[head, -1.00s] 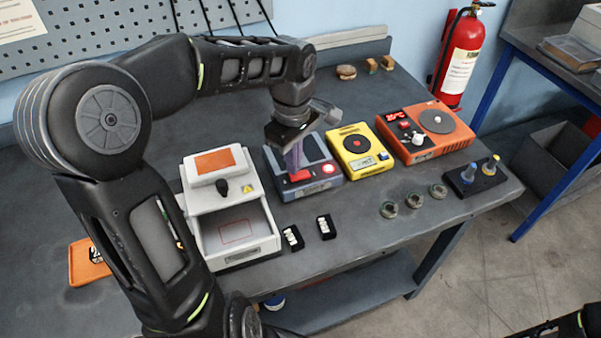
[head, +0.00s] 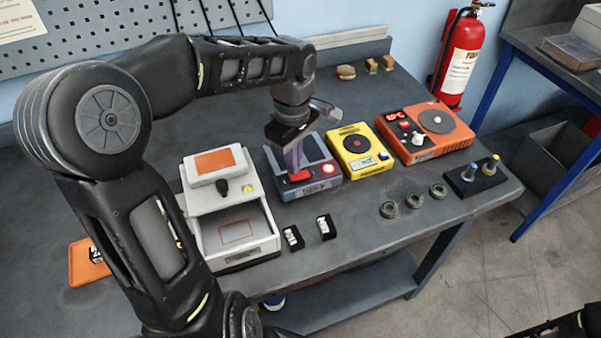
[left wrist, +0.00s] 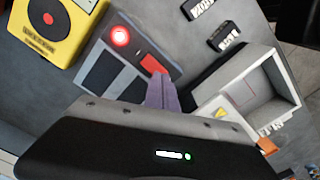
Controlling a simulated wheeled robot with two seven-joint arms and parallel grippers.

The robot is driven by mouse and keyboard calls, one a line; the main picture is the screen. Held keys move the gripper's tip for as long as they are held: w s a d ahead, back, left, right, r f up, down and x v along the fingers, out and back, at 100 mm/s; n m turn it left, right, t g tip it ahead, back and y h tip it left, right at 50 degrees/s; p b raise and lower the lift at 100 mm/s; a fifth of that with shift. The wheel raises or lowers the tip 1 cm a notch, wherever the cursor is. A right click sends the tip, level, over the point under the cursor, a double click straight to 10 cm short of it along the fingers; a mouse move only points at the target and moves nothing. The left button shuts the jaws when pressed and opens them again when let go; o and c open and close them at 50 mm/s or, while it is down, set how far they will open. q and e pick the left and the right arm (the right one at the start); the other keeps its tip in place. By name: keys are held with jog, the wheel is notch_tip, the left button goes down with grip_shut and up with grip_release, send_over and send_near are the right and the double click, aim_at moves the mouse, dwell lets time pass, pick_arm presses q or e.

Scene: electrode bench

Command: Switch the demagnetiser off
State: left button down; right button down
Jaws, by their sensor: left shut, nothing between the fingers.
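The demagnetiser appears to be the blue-grey box (head: 316,188) with two dark panels, a red rocker switch (head: 299,176) and a glowing red lamp (head: 327,169). The box also shows in the left wrist view (left wrist: 133,46), with its lamp (left wrist: 121,36) lit and the switch (left wrist: 153,64) just beyond my fingertips. My left gripper (head: 294,166) is shut and empty, fingers pointing down at the switch. In the left wrist view, the purplish fingers (left wrist: 161,86) cover part of the switch. I cannot tell whether they touch it. My right gripper is out of view.
A white unit with an open drawer (head: 236,230) stands left of the box. A yellow device (head: 350,162) and an orange device with a round plate (head: 420,150) stand to the right. Two small black blocks (head: 324,227) and several rings (head: 414,200) lie in front.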

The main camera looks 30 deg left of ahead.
pick_arm(q)
jog(key=shift+f+b, duration=0.9)
jog(key=shift+f, duration=0.1)
dwell(0.3)
jog(key=shift+r, duration=0.1)
jog(key=shift+r+p, duration=2.5)
jog(key=shift+r, duration=0.95)
